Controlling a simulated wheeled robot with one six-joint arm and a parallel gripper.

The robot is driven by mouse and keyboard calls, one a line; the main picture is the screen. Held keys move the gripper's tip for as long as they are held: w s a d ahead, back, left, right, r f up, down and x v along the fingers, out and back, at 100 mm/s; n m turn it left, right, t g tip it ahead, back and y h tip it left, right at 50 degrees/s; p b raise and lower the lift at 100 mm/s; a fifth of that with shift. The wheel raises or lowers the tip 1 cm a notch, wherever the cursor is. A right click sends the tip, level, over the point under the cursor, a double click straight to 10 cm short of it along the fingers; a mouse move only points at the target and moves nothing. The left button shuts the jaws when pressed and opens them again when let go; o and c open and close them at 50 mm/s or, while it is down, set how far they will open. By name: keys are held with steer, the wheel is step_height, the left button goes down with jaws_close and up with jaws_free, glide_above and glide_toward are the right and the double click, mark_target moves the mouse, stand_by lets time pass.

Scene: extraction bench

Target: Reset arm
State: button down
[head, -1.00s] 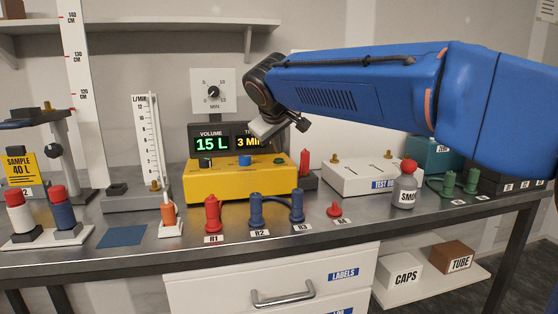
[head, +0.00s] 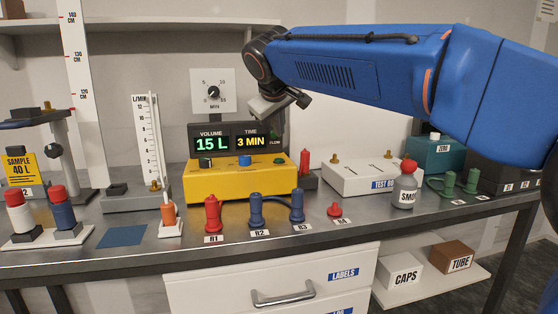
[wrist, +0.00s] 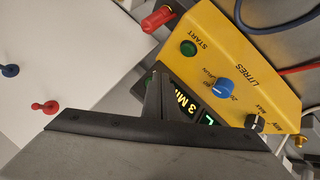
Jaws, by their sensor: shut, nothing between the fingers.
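My blue arm reaches in from the right, and my gripper (head: 280,125) hangs in the air above and behind the yellow control box (head: 240,181), in front of the wall. In the wrist view the shut, empty gripper (wrist: 154,88) shows as dark, partly blurred finger shapes beside the display. The display (head: 237,139) reads volume 15 L and time 3 MIN. The yellow box also fills the upper right of the wrist view (wrist: 262,60), with a green START button (wrist: 188,47), a blue knob (wrist: 223,88) and a black knob (wrist: 254,121).
Red R1 (head: 212,214), blue R2 (head: 256,211) and blue R3 (head: 297,206) stand along the bench front. A tall flow gauge (head: 147,140) stands left of the yellow box. A shelf (head: 140,27) runs above.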

stand_by(0.3)
steer(key=s+d+f+m+g, duration=0.1)
steer(key=s+d+f, duration=0.3)
steer(key=d, duration=0.3)
steer(key=s+d+f+m, duration=0.1)
steer(key=s+d+f, duration=0.3)
steer(key=s+d, duration=0.2)
steer(key=s+d+f+m+g, duration=0.1)
steer(key=s+d+f, duration=0.3)
steer(key=d, duration=0.6)
steer(key=shift+s+f+m+g, duration=0.15)
steer(key=shift+s+m, duration=0.05)
steer(key=shift+s, duration=0.3)
steer(key=shift+s+f+m+g, duration=0.1)
steer(key=shift+s+m+g, duration=0.1)
steer(key=shift+s, duration=0.25)
steer(key=s+d+f+m+g, duration=0.1)
steer(key=s+d+f, duration=0.3)
steer(key=s+f, duration=0.6)
steer(key=s+d+f+m, duration=0.3)
steer(key=s+d+f, duration=0.2)
steer(key=s+f, duration=0.6)
steer(key=shift+s+d+m+g, duration=0.3)
steer(key=shift+s+m+g, duration=0.1)
steer(key=shift+s, duration=0.4)
